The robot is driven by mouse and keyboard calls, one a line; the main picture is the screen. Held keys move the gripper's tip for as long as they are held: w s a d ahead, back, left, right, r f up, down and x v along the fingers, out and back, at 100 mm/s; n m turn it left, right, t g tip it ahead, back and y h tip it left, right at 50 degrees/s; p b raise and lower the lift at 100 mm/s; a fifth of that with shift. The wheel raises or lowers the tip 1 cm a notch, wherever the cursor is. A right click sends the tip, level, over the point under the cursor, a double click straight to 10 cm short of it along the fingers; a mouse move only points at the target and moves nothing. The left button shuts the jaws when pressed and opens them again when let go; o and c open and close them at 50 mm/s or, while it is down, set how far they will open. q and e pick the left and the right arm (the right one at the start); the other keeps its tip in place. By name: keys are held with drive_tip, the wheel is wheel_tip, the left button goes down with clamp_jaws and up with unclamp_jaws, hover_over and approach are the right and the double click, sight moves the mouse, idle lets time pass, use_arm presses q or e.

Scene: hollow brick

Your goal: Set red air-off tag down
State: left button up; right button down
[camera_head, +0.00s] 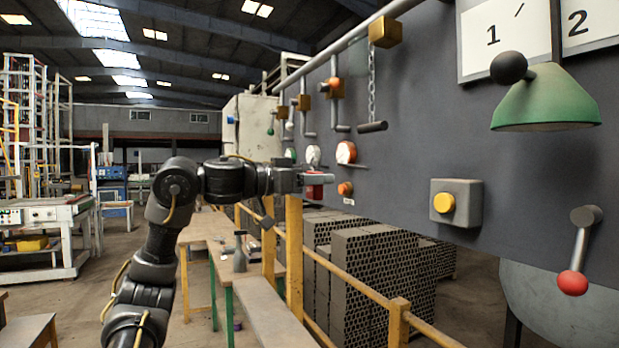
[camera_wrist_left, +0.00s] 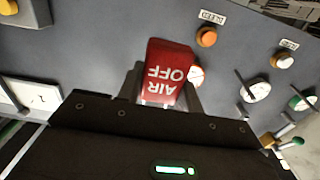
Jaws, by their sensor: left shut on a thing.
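The red air-off tag (camera_wrist_left: 168,72) is between the fingers of my left gripper (camera_wrist_left: 163,92) in the left wrist view. Its white letters "AIR OFF" show upside down there. In the head view the left gripper (camera_head: 318,179) is shut on the tag (camera_head: 314,190), holding it in front of the grey panel. Whether the tag touches the panel I cannot tell. My right gripper is not in view.
The grey panel (camera_head: 420,110) carries an orange button (camera_head: 345,188), a yellow button box (camera_head: 455,203), a red-knobbed lever (camera_head: 573,282) and a green lamp (camera_head: 546,100). Below are a yellow rail (camera_head: 350,286), stacked hollow bricks (camera_head: 375,265) and a bench (camera_head: 265,305).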

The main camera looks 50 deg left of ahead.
use_arm(q)
drive_tip(key=shift+w+d, duration=0.1)
drive_tip(key=shift+w, duration=0.2)
idle(0.4)
